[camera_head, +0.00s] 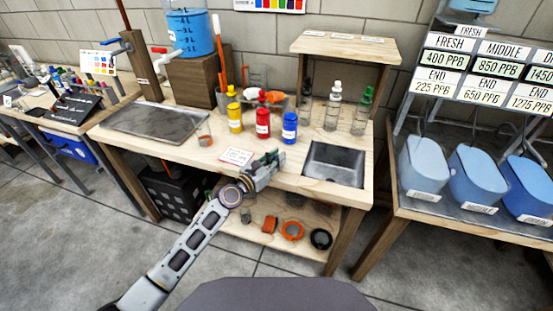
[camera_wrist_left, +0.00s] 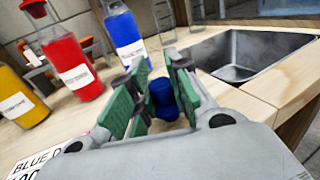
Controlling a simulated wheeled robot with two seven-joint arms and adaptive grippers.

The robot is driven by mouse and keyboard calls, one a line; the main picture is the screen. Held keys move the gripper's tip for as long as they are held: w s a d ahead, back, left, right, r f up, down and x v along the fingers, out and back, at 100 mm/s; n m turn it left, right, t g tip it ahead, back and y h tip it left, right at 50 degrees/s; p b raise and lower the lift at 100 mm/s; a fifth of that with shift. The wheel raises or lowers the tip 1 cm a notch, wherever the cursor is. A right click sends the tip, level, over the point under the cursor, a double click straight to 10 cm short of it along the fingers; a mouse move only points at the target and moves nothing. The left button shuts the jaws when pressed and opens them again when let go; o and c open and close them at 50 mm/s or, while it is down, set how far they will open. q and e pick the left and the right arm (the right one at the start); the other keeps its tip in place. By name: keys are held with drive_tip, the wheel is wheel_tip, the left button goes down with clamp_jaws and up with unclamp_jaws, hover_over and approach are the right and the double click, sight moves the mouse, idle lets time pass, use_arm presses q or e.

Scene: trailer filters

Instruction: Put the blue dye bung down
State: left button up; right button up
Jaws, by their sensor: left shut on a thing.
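My left gripper (camera_head: 273,163) is low over the front part of the wooden bench (camera_head: 205,152), between the white card and the sink. In the left wrist view, its green-padded fingers (camera_wrist_left: 155,95) are shut on a small blue dye bung (camera_wrist_left: 163,98). I cannot tell whether the bung touches the bench top. The blue dye bottle (camera_head: 290,128) stands upright behind the gripper and also shows in the left wrist view (camera_wrist_left: 126,38). My right gripper is not in view.
Red (camera_head: 263,123) and yellow (camera_head: 235,117) bottles stand left of the blue one. A sink (camera_head: 333,165) is to the right. A white card (camera_head: 236,157) lies left of the gripper, and a metal tray (camera_head: 157,122) lies farther left. Clear glass bottles (camera_head: 332,112) stand behind the sink.

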use_arm(q)
drive_tip(key=o, duration=0.7)
drive_tip(key=shift+f, duration=0.1)
drive_tip(key=shift+o, duration=0.2)
drive_tip(key=shift+r, duration=0.2)
drive_tip(key=v, duration=0.4)
drive_tip(key=shift+s+a+f, duration=0.15)
drive_tip(key=shift+s+a, duration=0.1)
drive_tip(key=shift+s, duration=0.05)
drive_tip(key=v, duration=0.7)
drive_tip(key=shift+s+a, duration=0.1)
idle(0.5)
